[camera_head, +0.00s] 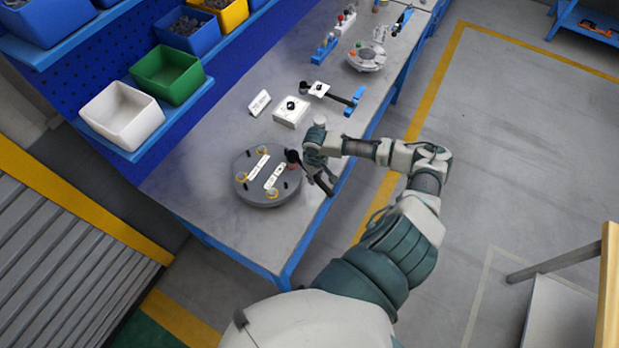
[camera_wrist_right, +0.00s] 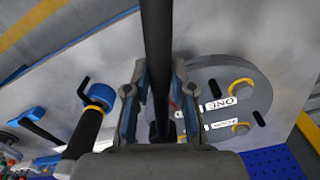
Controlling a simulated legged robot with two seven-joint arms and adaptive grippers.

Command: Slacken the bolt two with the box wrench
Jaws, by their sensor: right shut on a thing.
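The flanged shell (camera_head: 284,197) is a round grey disc flat on the workbench, with yellow-ringed bolts (camera_head: 241,177) and white label strips (camera_head: 257,164). One label reads ONE in the right wrist view; the other is hard to read. My right gripper (camera_head: 318,172) is beside that edge. In the wrist view my right gripper (camera_wrist_right: 158,100) is shut on a long black bar (camera_wrist_right: 157,40), apparently the box wrench. The wrench's working end is hidden, so I cannot tell whether it sits on a bolt. My left gripper is not in view.
A white box with a black knob (camera_head: 291,112), a small sign (camera_head: 259,103) and a blue-and-black tool holder (camera_head: 340,97) stand behind the shell. Farther back is another round fixture (camera_head: 366,60). Bins, including a white one (camera_head: 122,118), hang at left. The bench's front left is clear.

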